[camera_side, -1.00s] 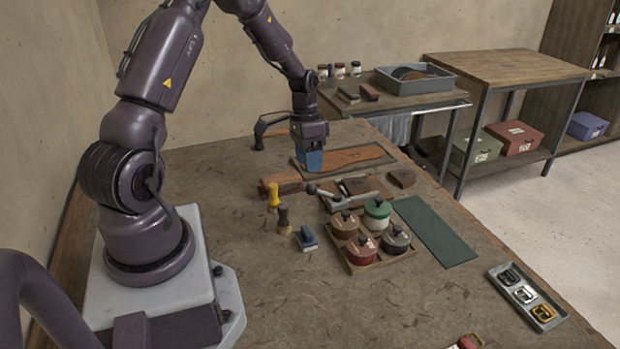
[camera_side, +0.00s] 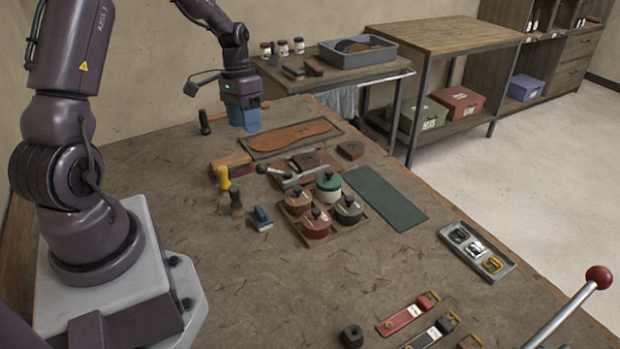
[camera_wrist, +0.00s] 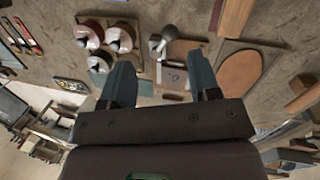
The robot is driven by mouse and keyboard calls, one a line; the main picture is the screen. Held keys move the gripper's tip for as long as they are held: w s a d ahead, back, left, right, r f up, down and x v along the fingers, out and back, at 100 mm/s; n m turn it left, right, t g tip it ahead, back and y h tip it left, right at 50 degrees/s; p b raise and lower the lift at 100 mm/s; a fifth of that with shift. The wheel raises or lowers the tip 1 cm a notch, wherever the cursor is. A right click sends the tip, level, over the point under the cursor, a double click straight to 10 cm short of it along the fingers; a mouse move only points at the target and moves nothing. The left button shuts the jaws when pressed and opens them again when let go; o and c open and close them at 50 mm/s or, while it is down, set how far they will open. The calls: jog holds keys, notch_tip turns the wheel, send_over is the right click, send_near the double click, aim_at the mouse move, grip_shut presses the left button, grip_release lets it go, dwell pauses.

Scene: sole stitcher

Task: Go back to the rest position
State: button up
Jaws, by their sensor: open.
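My gripper (camera_side: 245,118) is at the far left of the workbench (camera_side: 190,285) in the side view, pointing down beside the left end of a tray with a brown leather sole (camera_side: 292,135). Its blue fingers overlap the bench top there; I cannot tell their exact height. In the wrist view my gripper (camera_wrist: 160,85) shows two blue-grey fingers spread apart with nothing between them. The sole (camera_wrist: 240,70) lies on its board to the right of the fingers in that view.
A tray of lidded pots (camera_side: 318,232), a lever tool (camera_side: 290,177), brushes (camera_side: 236,200) and a green mat (camera_side: 385,198) occupy the bench middle. A buckle tray (camera_side: 477,252) and red-knobbed lever (camera_side: 598,278) are at right.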

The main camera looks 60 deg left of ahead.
jog(key=s+d+r+m+t+y, duration=0.1)
jog(key=s+d+r+t, duration=0.2)
jog(key=d+r, duration=0.6)
jog(key=s+d+r+m+t+y, duration=0.1)
jog(key=s+d+r+t, duration=0.2)
jog(key=s+d+r, duration=0.5)
jog(key=d+r, duration=0.1)
jog(key=d, duration=0.4)
jog(key=shift+d+r, duration=0.3)
